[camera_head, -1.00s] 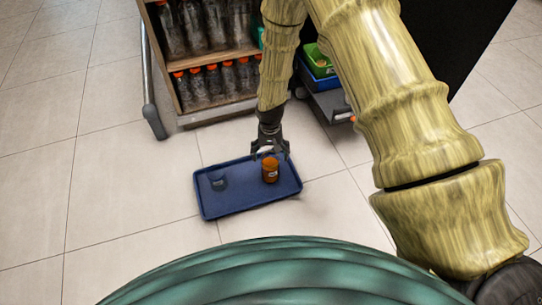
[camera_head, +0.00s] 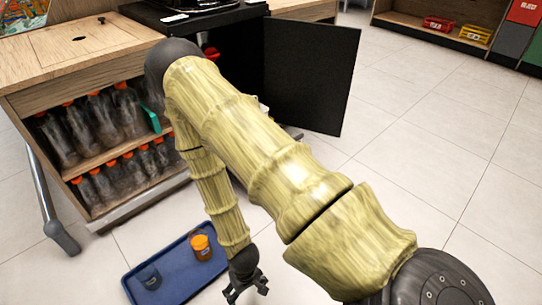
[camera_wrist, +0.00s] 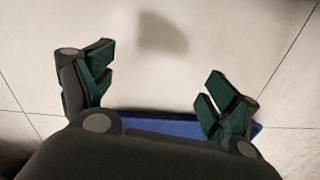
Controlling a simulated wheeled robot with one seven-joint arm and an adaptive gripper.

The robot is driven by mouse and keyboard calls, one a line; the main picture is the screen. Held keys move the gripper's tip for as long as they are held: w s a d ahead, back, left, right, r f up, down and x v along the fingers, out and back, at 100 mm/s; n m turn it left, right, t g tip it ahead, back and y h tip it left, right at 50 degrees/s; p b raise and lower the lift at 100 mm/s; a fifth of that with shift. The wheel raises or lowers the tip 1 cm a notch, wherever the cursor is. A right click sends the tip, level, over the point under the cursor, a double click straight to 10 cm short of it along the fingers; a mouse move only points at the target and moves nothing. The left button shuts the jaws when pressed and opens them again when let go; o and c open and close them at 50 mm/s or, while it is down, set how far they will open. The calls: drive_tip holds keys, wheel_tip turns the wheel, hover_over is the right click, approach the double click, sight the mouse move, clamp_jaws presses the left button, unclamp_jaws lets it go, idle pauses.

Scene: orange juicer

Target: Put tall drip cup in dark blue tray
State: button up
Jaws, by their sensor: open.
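The dark blue tray (camera_head: 178,268) lies on the tiled floor at the lower left of the head view. A dark, see-through cup (camera_head: 151,279) is in its left part. A brown container with an orange top (camera_head: 201,247) stands upright in its right part. I cannot tell for sure which is the tall drip cup. My gripper (camera_head: 246,288) is open and empty, just right of the tray and apart from both things. The wrist view shows bare floor between the open fingers (camera_wrist: 160,85), with a strip of the blue tray (camera_wrist: 165,127) behind them.
A wooden cabinet (camera_head: 80,55) with several orange-capped bottles (camera_head: 105,115) stands at the left, with a grey rail (camera_head: 45,205) beside it. A black door panel (camera_head: 310,75) stands open behind my arm. The floor at the right (camera_head: 450,190) is clear.

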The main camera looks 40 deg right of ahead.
drive_tip(key=s+d+r+n, duration=0.1)
drive_tip(key=s+d, duration=0.1)
drive_tip(key=s, duration=0.8)
drive_tip(key=shift+s+r+h, duration=0.15)
drive_tip(key=shift+r+h, duration=0.15)
